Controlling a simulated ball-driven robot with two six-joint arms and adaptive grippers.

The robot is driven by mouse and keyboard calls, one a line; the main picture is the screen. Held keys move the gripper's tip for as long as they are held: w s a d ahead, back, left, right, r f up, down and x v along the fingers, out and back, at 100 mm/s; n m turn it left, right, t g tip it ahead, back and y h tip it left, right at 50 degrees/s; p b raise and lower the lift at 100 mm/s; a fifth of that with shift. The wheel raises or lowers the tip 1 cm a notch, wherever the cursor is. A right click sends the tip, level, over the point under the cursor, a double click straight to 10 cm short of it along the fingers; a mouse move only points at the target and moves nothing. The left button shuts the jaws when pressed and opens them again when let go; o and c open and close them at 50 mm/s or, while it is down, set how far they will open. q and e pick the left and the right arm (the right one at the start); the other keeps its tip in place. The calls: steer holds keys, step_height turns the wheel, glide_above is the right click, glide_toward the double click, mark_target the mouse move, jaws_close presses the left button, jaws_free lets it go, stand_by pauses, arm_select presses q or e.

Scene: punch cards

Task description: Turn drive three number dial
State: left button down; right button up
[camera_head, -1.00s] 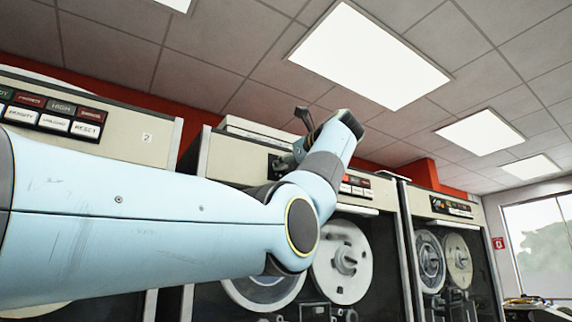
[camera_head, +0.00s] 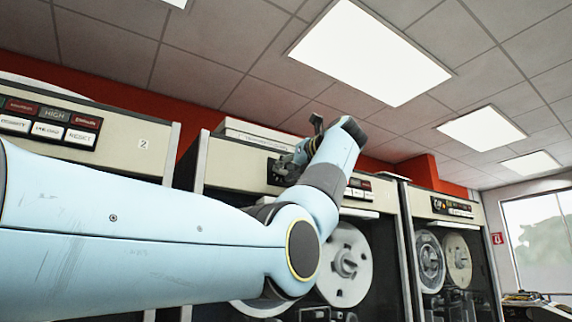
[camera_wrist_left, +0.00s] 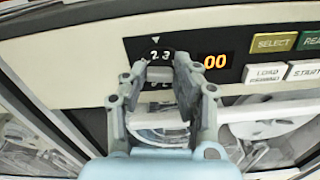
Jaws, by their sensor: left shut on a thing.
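The number dial (camera_wrist_left: 159,76) is a small grey knob on a black panel in the left wrist view. Pale digits 2 and 3 show just above it, under a white triangle mark, with more digits partly hidden below. My left gripper (camera_wrist_left: 160,68) is shut on the knob, one finger on each side. In the head view my left gripper (camera_head: 284,171) is at the upper front panel of the middle tape drive (camera_head: 225,170) and hides the dial. My right gripper is not in view.
An orange 00 display (camera_wrist_left: 215,62) and labelled buttons (camera_wrist_left: 270,73) sit right of the dial. A drive marked 2 (camera_head: 143,144) stands left, partly behind my arm. Another tape drive (camera_head: 452,207) stands right. Tape reels (camera_head: 345,265) are below the panel.

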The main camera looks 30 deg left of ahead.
arm_select(q)
steer(key=shift+r+m+p, duration=0.15)
steer(key=shift+m+p, duration=0.15)
steer(key=shift+m, duration=0.5)
steer(key=c, duration=1)
jaws_free()
steer(key=v, duration=1.2)
